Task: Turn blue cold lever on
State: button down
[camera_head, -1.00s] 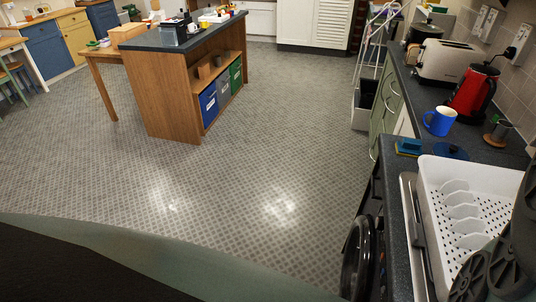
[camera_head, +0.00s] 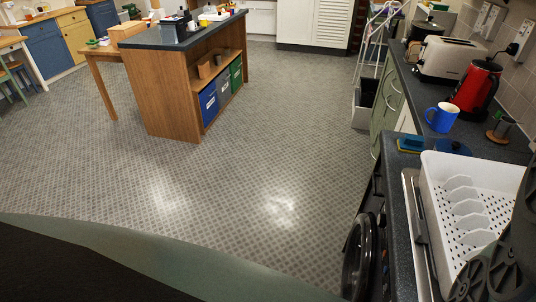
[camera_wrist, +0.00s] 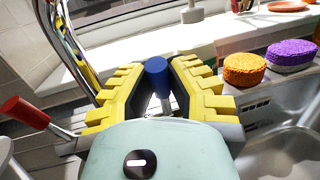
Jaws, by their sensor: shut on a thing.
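The blue cold lever (camera_wrist: 157,70) stands in the middle of the wrist view, its rounded blue end showing between the yellow stepped fingers. My gripper (camera_wrist: 158,88) is shut on it, with a finger on each side. The lower part of the lever is mostly hidden behind the gripper body. A red lever (camera_wrist: 25,112) on a metal stem sticks out to the left, apart from the fingers. In the head view the levers are out of sight; only a dark part of my arm shows at the lower right.
An orange sponge (camera_wrist: 245,69) and a purple sponge (camera_wrist: 292,53) sit right of the gripper, beside the metal sink (camera_wrist: 284,138). In the head view, a white dish rack (camera_head: 435,200), blue mug (camera_head: 442,117), red kettle (camera_head: 476,88) and toaster (camera_head: 445,60) stand on the right counter. The floor is open.

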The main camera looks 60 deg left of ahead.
jog(key=b, duration=0.1)
jog(key=f+h+b, duration=0.1)
jog(key=shift+s+a+t+b, duration=0.15)
jog(key=shift+a+t+b, duration=0.15)
jog(key=shift+t, duration=0.1)
jog(key=shift+s+a+r+h+b, duration=0.2)
jog(key=shift+h+b, duration=0.1)
jog(key=shift+b, duration=0.35)
jog(key=c, duration=0.9)
grip_release()
jog(key=shift+r, duration=0.1)
jog(key=shift+d, duration=0.1)
